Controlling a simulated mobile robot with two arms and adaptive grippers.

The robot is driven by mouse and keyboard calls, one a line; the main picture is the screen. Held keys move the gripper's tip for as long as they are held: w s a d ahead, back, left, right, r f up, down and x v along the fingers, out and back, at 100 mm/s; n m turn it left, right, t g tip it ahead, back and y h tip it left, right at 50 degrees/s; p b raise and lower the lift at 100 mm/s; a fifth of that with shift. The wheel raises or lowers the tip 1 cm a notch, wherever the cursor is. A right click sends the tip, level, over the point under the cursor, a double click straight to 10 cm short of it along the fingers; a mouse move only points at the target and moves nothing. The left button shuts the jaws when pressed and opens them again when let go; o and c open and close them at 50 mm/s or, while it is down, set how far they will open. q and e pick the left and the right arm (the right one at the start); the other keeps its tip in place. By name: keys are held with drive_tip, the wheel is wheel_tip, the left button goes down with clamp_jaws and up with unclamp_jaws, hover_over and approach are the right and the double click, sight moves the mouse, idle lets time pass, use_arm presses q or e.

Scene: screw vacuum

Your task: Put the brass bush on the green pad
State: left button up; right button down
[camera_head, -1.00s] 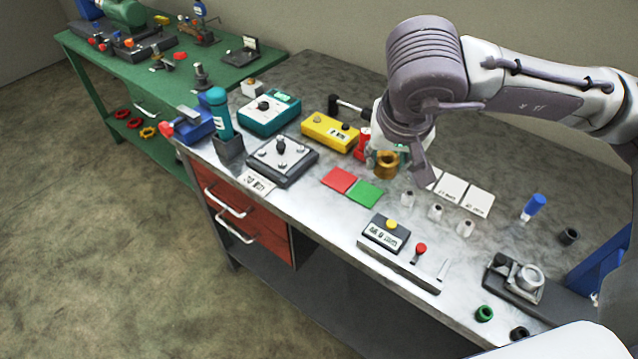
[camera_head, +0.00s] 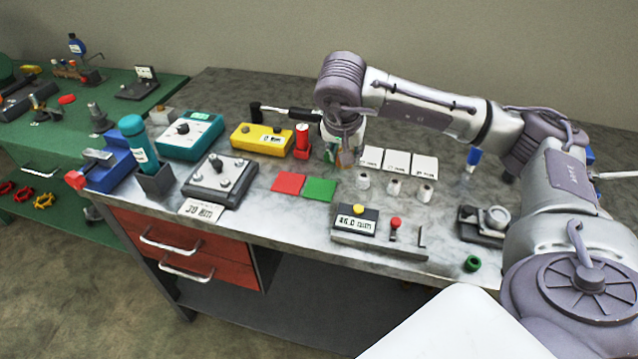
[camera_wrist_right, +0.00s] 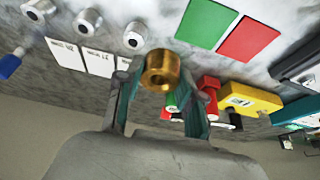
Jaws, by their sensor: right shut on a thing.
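My right gripper (camera_head: 342,156) is over the back part of the grey bench, behind and to the right of the pads. In the right wrist view its two fingers (camera_wrist_right: 158,78) are shut on the brass bush (camera_wrist_right: 161,68), a short gold ring with a dark bore. In the head view the gripper largely hides the bush. The flat green pad (camera_head: 320,190) lies bare on the bench, beside a red pad. The green pad also shows in the right wrist view (camera_wrist_right: 206,22), apart from the bush. My left gripper is not in view.
The red pad (camera_head: 288,184) adjoins the green pad on the left. A red cylinder (camera_head: 302,140) and a yellow box (camera_head: 262,140) stand left of the gripper. White cards (camera_head: 398,162) and several grey cylinders (camera_head: 395,187) stand to the right. Bare bench lies in front of the pads.

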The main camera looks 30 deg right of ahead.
hover_over(321, 186)
drive_tip(key=f, duration=0.2)
drive_tip(key=a+f+b, duration=0.1)
drive_tip(key=shift+s, duration=0.4)
wheel_tip(321, 186, down, 4)
drive_tip(key=shift+f+b, duration=0.1)
drive_tip(key=shift+b, duration=1.15)
drive_tip(key=shift+f, duration=0.2)
drive_tip(key=c, duration=0.7)
unclamp_jaws()
